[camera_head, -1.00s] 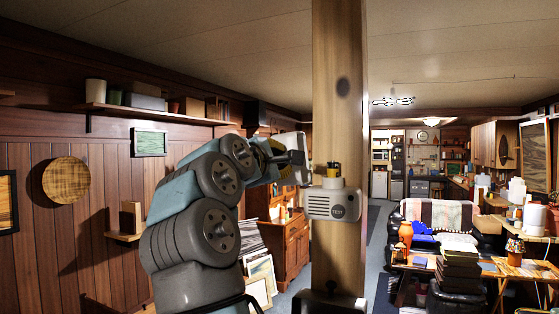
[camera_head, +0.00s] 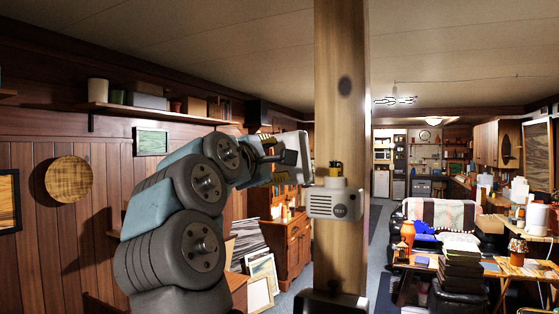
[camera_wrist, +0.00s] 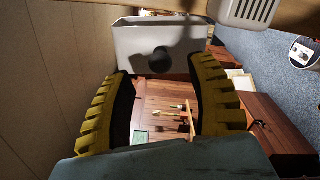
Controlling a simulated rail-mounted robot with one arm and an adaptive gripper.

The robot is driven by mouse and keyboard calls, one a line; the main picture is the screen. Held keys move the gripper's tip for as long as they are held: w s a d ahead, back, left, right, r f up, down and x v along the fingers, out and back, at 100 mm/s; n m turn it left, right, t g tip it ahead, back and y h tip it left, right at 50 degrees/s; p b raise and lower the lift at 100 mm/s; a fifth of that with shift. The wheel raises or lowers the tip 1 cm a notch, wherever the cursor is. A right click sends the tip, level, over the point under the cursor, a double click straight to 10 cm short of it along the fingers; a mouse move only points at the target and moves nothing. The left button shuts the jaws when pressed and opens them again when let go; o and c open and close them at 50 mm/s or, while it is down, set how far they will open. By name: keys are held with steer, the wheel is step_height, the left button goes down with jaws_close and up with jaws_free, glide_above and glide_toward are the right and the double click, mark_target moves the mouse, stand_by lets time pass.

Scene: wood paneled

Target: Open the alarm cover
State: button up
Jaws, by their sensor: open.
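A white alarm box (camera_head: 338,204) with a grille and a button marked TEST is on the wooden post in the head view. A small yellow and black part shows on its top. In the wrist view, part of the alarm's grilled body (camera_wrist: 246,9) is at the upper right. A pale panel (camera_head: 305,152) stands left of the post, above the alarm; it may be the cover, but its attachment is unclear. My gripper (camera_wrist: 162,66) is open, its yellow fingers on either side of the panel's lower part. Whether they touch the panel (camera_wrist: 186,33) cannot be told.
The wooden post (camera_head: 341,110) rises in front of me. A wooden cabinet (camera_head: 297,245) and leaning frames (camera_head: 262,280) are behind, at lower left. A cluttered table and seating (camera_head: 440,212) fill the right. Carpeted floor shows between.

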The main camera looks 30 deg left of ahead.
steer(key=s, duration=0.8)
steer(key=shift+d, duration=0.2)
steer(key=shift+s, duration=0.1)
stand_by(0.3)
